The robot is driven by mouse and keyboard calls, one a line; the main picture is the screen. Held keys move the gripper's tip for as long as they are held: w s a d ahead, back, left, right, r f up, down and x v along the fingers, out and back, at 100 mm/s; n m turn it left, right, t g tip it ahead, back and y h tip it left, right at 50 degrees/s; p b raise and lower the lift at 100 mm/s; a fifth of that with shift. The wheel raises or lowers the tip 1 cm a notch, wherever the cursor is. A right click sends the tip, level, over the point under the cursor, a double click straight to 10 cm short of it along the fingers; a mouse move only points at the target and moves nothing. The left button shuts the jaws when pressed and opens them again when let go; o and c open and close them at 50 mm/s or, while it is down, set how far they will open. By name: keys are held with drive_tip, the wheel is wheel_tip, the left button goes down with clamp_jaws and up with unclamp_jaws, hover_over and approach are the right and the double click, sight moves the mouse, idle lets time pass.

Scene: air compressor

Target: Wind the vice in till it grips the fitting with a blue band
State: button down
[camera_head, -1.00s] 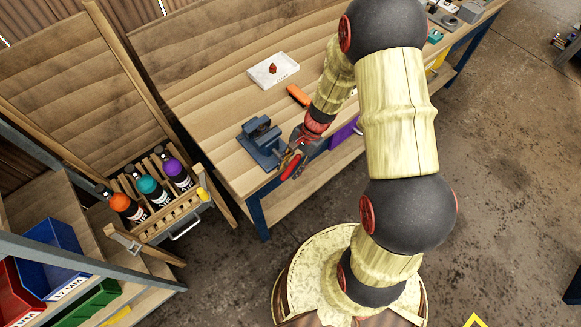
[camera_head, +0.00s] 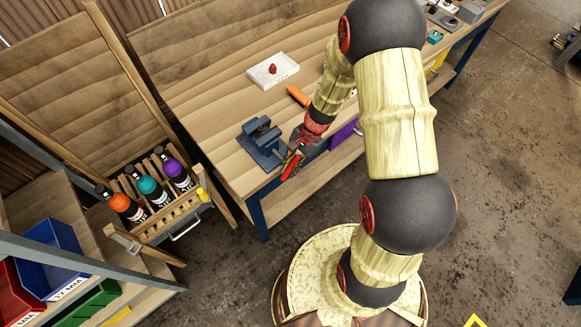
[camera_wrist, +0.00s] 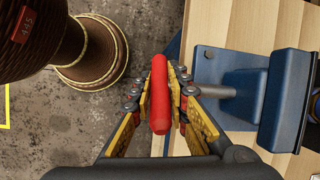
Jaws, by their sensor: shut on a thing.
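The blue vice (camera_head: 262,140) is fixed at the front edge of the wooden bench, and its blue body (camera_wrist: 220,75) shows at the right of the wrist view. A grey screw runs from it toward my gripper. My gripper (camera_head: 292,160) is at the bench edge, just right of the vice. In the wrist view my gripper (camera_wrist: 161,85) has its yellow fingers shut on the red vice handle (camera_wrist: 160,105), which lies lengthwise between them. I cannot make out the fitting with a blue band; the jaw gap is too small to read in the head view.
A white tray (camera_head: 262,77) with a small red piece and an orange object (camera_head: 298,95) lie on the bench (camera_head: 205,105). A rack of bottles (camera_head: 165,215) stands left of the bench. Bare floor (camera_head: 500,190) is at the right.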

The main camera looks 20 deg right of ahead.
drive_tip(key=shift+y+b, duration=0.4)
drive_tip(key=shift+y, duration=0.1)
drive_tip(key=c, duration=1.8)
unclamp_jaws()
drive_tip(key=shift+o, duration=0.4)
drive_tip(key=shift+r, duration=0.1)
drive_tip(key=v, duration=1.2)
drive_tip(key=shift+w, duration=0.1)
